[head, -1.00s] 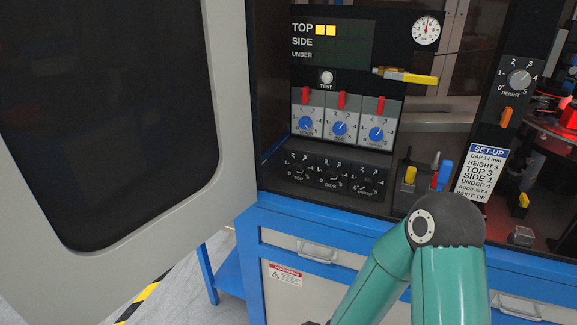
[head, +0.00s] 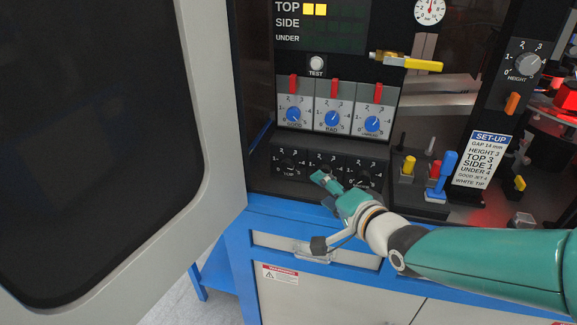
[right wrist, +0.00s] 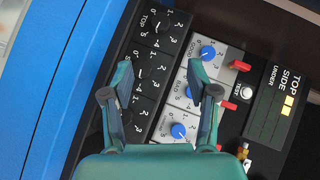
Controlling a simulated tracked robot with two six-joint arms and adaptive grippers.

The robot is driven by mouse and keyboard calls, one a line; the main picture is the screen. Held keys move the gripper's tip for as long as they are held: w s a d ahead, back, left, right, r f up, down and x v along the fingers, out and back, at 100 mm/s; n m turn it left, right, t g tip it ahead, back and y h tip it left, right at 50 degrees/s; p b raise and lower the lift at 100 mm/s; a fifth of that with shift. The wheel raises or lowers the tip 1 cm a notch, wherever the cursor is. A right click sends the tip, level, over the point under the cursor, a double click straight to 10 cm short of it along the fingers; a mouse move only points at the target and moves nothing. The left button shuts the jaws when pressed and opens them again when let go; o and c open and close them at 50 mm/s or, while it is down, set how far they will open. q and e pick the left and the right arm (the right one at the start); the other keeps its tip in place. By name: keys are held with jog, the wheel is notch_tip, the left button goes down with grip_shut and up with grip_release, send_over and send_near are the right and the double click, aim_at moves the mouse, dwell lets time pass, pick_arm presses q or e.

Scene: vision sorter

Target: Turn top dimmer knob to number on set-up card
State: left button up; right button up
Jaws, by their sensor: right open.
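The black TOP dimmer knob (head: 290,166) is the leftmost of three on the low black panel; it also shows at the top of the right wrist view (right wrist: 163,26). Its pointer is too small to read. The set-up card (head: 482,160) reads TOP 3, SIDE 1, UNDER 4. The display (head: 322,22) shows two yellow squares beside TOP. My right gripper (head: 325,188) is open and empty, in front of the panel near the SIDE knob, to the right of the TOP knob. Its two fingers (right wrist: 160,90) are spread apart in the right wrist view. My left gripper is not in view.
Three blue knobs (head: 332,118) with red levers stand above the dimmer panel. A yellow-handled valve (head: 408,62), a blue lever (head: 446,168) and a yellow switch (head: 408,166) are to the right. A large open door (head: 215,110) stands at left.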

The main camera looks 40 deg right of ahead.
jog(key=p, duration=0.7)
send_near(288, 167)
jog(key=p+x, duration=0.2)
jog(key=x, duration=0.6)
jog(key=shift+w+d+f, duration=0.1)
jog(key=shift+w+f, duration=0.1)
jog(key=shift+w, duration=0.15)
grip_shut()
